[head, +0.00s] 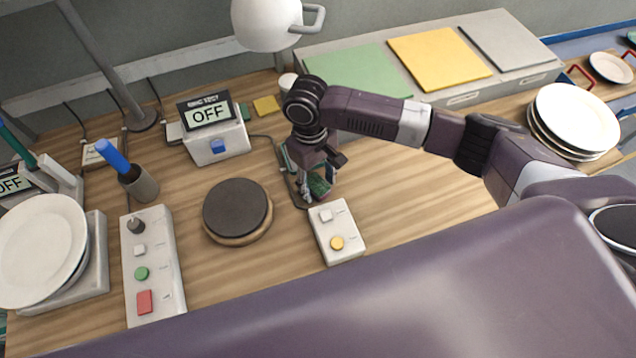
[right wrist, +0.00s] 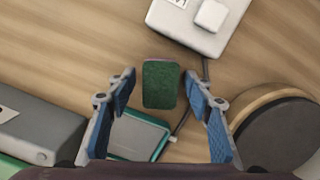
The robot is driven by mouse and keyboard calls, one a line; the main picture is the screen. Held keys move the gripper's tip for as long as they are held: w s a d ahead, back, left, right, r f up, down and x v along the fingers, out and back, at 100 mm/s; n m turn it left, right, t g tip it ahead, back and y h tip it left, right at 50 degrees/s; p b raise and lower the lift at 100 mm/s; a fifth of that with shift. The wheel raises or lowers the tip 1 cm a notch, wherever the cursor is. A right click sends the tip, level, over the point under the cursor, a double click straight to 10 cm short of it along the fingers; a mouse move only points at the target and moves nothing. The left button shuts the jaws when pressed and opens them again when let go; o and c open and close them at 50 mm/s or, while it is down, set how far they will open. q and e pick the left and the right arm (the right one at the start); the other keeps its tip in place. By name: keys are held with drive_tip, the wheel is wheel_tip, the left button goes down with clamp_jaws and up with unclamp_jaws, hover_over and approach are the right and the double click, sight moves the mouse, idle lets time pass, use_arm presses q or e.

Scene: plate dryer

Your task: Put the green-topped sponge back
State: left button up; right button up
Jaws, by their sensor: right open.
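The green-topped sponge (right wrist: 160,84) lies on the wooden table in the right wrist view, between the spread blue-padded fingers of my right gripper (right wrist: 160,92). Wood shows between the sponge and both fingers. In the head view the sponge (head: 320,187) shows partly behind my right gripper (head: 317,190), which is open and points down over it. A shallow teal-rimmed tray (right wrist: 138,137) sits just below the sponge in the wrist view, with a bare grey inside. In the head view my wrist mostly hides it. My left gripper is not in view.
A control box with a yellow button (head: 337,244) stands close in front of the sponge. A round dark plate (head: 236,208) is to the left, with an OFF display box (head: 215,139) behind it. A low cabinet with coloured mats (head: 520,84) stands behind. The table right of the sponge is clear.

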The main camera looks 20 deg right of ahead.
sight(314, 180)
wheel_tip(314, 180, up, 12)
drive_tip(key=w+b, duration=0.1)
drive_tip(key=b, duration=0.1)
drive_tip(key=shift+w+a+f, duration=0.15)
drive_tip(key=shift+a+f, duration=0.05)
drive_tip(key=shift+a, duration=0.1)
